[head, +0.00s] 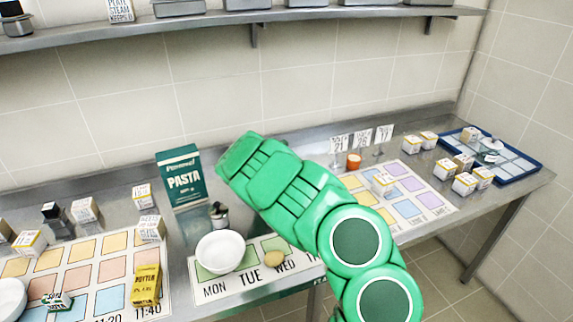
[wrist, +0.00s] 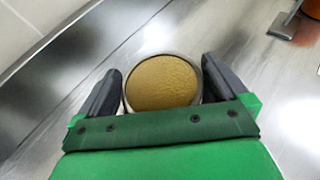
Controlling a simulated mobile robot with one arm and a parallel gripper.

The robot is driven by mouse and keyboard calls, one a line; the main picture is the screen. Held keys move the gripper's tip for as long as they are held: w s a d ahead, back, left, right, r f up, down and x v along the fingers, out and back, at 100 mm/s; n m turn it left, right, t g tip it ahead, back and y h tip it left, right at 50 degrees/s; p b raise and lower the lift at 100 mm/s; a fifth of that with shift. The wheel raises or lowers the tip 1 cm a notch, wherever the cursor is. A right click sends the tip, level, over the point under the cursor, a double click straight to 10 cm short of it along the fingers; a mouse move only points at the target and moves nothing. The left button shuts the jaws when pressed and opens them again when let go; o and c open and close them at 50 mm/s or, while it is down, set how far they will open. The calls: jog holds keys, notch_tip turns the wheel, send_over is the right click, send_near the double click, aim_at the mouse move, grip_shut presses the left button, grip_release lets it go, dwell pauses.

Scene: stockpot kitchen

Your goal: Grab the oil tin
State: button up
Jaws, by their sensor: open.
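In the wrist view, a round container with a gold-brown top and a pale rim (wrist: 163,82) stands on the steel counter. No label shows, so I cannot tell for certain that it is the oil tin. My gripper (wrist: 162,75) is open, with one dark finger on each side of the container. The right finger is very close to the rim; I cannot tell whether it touches. In the head view my green arm reaches over the counter and hides this container and the fingers.
A green pasta box (head: 182,178) stands left of my arm. A white bowl (head: 220,251) and a potato-like item (head: 274,259) lie on the day mat (head: 213,279). An orange cup (head: 353,161) and card stands are to the right. A blue tray (head: 535,163) sits far right.

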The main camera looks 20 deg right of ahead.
jog(key=shift+w+d, duration=0.15)
jog(key=c, duration=0.9)
jog(key=shift+r, duration=0.45)
notch_tip(320, 180, up, 2)
jog(key=shift+r, duration=0.1)
jog(key=shift+s+a+r, duration=0.55)
jog(key=shift+s+r, duration=1.1)
jog(key=shift+s, duration=0.6)
jog(key=shift+s+a+r, duration=0.6)
jog(key=shift+s+r, duration=1)
jog(key=shift+s, duration=0.65)
jog(key=shift+s+a+r, duration=0.55)
jog(key=shift+s+r, duration=1.1)
jog(key=shift+s, duration=0.6)
